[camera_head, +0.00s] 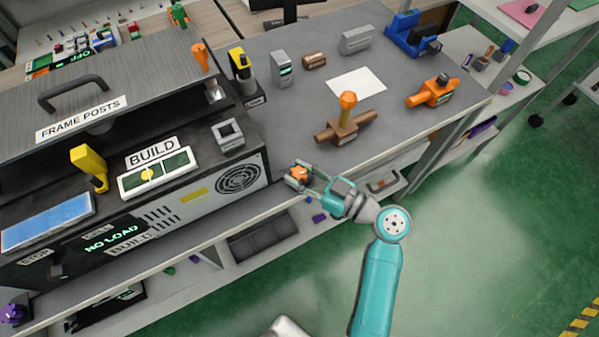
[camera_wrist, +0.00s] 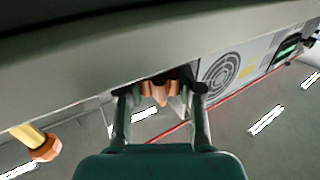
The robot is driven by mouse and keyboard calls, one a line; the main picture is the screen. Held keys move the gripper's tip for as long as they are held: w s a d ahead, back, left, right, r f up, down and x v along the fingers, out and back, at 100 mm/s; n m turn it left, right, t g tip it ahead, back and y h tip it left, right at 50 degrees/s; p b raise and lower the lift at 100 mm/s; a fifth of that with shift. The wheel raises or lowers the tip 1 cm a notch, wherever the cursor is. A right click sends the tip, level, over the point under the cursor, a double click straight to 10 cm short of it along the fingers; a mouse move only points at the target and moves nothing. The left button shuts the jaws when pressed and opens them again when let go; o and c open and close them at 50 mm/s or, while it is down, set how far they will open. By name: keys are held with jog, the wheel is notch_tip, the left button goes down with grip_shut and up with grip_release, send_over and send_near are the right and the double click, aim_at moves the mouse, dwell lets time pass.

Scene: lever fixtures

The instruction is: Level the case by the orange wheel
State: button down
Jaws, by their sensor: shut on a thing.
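The case (camera_head: 190,208) is a large dark and grey machine with a round fan grille, at the left of the head view. Its grille side also shows at the upper right of the wrist view (camera_wrist: 240,72). The orange wheel (camera_head: 299,173) is small and sits at the case's lower right corner. My gripper (camera_head: 300,178) is shut on the wheel, with its fingers on either side. In the wrist view the wheel (camera_wrist: 161,91) shows between the two fingertips, which partly hide it. I cannot tell whether the case is level.
Right of the case, the grey bench holds an orange-knobbed lever (camera_head: 346,118), an orange fixture (camera_head: 433,92), a blue fixture (camera_head: 412,36) and a white sheet (camera_head: 356,84). A yellow-handled lever (camera_head: 90,166) stands on the case. The green floor (camera_head: 490,220) at right is mostly clear.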

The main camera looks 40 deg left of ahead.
jog(key=n+g, duration=0.1)
jog(key=g, duration=0.1)
jog(key=n+g+h, duration=0.1)
jog(key=n+g, duration=0.1)
jog(key=g, duration=0.1)
jog(key=shift+w+n+g+h, duration=0.15)
jog(key=shift+n+g+h, duration=1.75)
jog(key=shift+n+g, duration=0.1)
jog(key=shift+g, duration=0.7)
jog(key=shift+f, duration=0.1)
jog(key=c, duration=0.7)
grip_release()
jog(key=shift+c, duration=0.2)
